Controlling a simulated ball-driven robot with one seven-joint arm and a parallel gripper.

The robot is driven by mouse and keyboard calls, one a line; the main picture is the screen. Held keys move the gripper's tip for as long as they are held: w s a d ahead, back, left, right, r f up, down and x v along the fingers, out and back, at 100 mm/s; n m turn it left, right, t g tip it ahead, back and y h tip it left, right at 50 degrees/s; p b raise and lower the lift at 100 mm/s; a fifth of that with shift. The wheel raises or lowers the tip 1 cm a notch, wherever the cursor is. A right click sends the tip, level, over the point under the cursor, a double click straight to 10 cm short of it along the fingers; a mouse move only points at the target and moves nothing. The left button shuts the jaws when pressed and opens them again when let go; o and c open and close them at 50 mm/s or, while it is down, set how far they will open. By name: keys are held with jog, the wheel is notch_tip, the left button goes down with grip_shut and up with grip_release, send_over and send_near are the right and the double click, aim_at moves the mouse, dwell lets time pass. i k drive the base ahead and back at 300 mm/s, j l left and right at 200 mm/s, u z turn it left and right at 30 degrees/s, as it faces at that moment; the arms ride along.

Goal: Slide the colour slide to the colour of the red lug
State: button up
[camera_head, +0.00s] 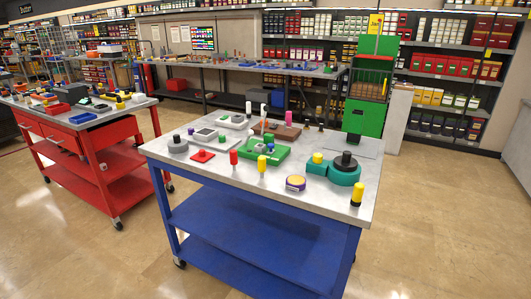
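On the blue cart's grey top (222,176) stand several small parts. A flat red piece with a raised middle (203,156) lies near the left front, and an upright red peg (233,158) stands to its right; I cannot tell which is the red lug. A green block with small fittings (277,155) sits mid-table, and a teal body (342,176) with a black knob and a yellow cap sits at the right. The colour slide is too small to pick out, and its position cannot be read. My gripper is not in view.
A yellow peg (262,165), a purple-and-yellow disc (295,183) and a yellow-and-black part (357,194) stand near the front edge. A grey round part (178,146) is at the left. A red cart (95,150) stands left. The floor in front is clear.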

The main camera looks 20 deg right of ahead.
aim_at(270, 145)
jog(key=i+j+u, duration=0.4)
jog(key=i, duration=0.4)
jog(key=i+u, duration=0.35)
jog(key=i, duration=0.4)
